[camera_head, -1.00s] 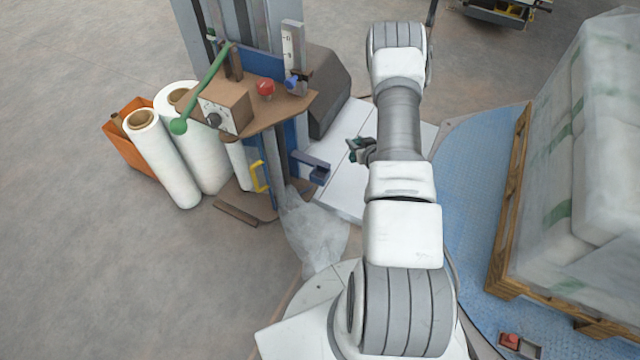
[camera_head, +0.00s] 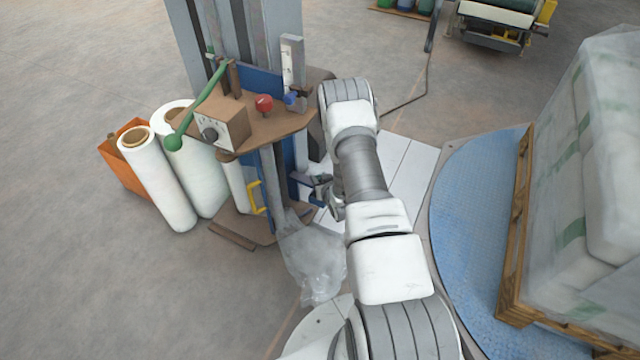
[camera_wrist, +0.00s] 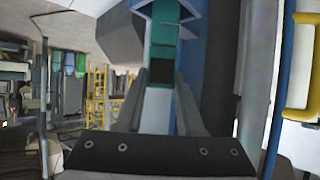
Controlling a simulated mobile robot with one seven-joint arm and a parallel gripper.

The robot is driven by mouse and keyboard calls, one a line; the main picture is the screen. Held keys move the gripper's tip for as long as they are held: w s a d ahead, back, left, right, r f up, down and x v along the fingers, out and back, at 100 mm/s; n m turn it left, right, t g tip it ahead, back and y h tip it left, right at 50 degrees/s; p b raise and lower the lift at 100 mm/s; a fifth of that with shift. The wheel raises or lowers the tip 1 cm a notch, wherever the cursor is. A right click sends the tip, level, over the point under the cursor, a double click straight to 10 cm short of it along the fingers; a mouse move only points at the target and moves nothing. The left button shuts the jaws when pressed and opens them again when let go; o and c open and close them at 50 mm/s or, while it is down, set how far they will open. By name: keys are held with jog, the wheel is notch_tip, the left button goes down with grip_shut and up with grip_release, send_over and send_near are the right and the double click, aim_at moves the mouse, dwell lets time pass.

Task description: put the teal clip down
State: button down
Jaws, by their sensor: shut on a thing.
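The teal clip (camera_wrist: 163,42) shows in the wrist view beyond the dark pad, between the tips of my gripper (camera_wrist: 160,78). The two grey fingers are shut on it. A blue-grey bracket (camera_wrist: 165,10) with slanted sides is around or just behind the clip's far end; I cannot tell whether they touch. In the head view my gripper (camera_head: 328,192) is at the small dark-blue bracket (camera_head: 305,180) on the machine's column, and the clip is too small and covered to make out.
The machine's brown panel (camera_head: 270,128) with a green lever and red knob is above left of my gripper. A yellow handle (camera_head: 256,198) is left of it. Crumpled clear film (camera_head: 315,262) hangs below. A blue turntable (camera_head: 462,215) with a wrapped pallet load stands right.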

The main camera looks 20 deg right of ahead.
jog(key=shift+f, duration=0.95)
jog(key=shift+r, duration=0.1)
jog(key=c, duration=0.5)
grip_release()
